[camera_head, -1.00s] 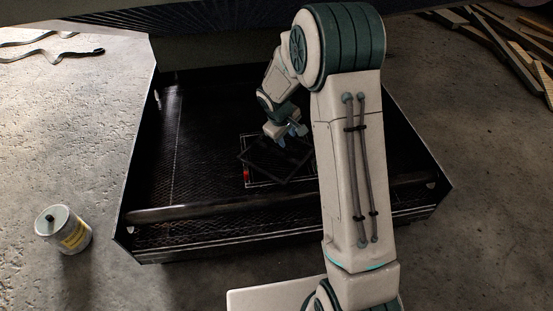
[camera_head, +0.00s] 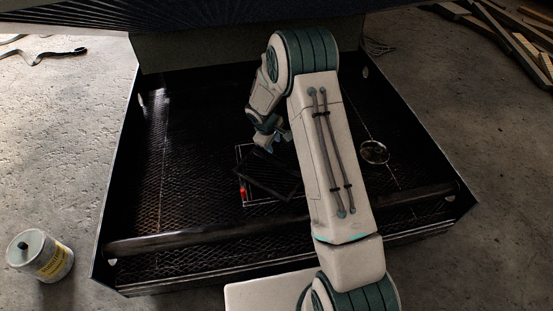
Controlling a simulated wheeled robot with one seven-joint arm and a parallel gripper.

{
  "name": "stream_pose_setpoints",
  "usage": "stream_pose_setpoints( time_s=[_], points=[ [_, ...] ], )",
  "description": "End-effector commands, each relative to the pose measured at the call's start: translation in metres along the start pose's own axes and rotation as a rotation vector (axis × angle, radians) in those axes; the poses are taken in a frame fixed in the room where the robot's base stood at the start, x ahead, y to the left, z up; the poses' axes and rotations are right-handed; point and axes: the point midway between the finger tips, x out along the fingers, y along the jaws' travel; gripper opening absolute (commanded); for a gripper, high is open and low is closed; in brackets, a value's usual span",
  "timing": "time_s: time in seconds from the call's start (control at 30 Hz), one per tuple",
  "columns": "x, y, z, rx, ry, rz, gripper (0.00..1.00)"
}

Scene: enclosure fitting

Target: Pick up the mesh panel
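The mesh panel (camera_head: 268,176) is a dark, flat, roughly square piece in a thin black frame, in the middle of the head view. It is turned at an angle to a pale rectangular outline (camera_head: 262,205) that shows around and beneath it. My gripper (camera_head: 282,142) is at the panel's upper edge and appears shut on it. The fingertips are small and dark, so the exact grip is hard to see. The height of the panel above the floor of the black enclosure (camera_head: 200,220) cannot be told.
A small red spot (camera_head: 242,190) shows at the outline's left side. A thick dark bar (camera_head: 180,237) crosses the enclosure's front. A round glassy disc (camera_head: 374,152) lies at right. A labelled can (camera_head: 40,257) stands outside at left. Planks (camera_head: 510,40) lie at upper right.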

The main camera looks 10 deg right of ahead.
Motion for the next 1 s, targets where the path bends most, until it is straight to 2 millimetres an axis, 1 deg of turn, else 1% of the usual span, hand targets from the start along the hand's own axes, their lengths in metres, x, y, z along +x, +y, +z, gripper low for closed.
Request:
stream_pose_setpoints(
  time_s=[0.03, 0.1, 0.2, 0.3, 0.4, 0.57, 0.63, 0.9, 1.0],
  points=[
    [0.013, -0.002, 0.001, 0.0, -0.003, -0.002, 0.35],
    [0.028, -0.002, 0.001, 0.0, -0.004, -0.003, 0.35],
    [0.048, -0.002, 0.001, -0.001, -0.003, -0.002, 0.35],
    [0.064, -0.001, 0.0, 0.001, -0.002, -0.001, 0.35],
    [0.074, -0.001, 0.001, 0.001, -0.002, -0.001, 0.35],
    [0.081, 0.001, 0.001, 0.002, -0.002, 0.0, 0.35],
    [0.087, 0.001, 0.0, 0.003, -0.002, -0.001, 0.35],
    [0.126, 0.004, -0.004, 0.003, -0.003, -0.001, 0.35],
    [0.131, 0.005, -0.004, 0.003, -0.003, -0.001, 0.35]
  ],
)
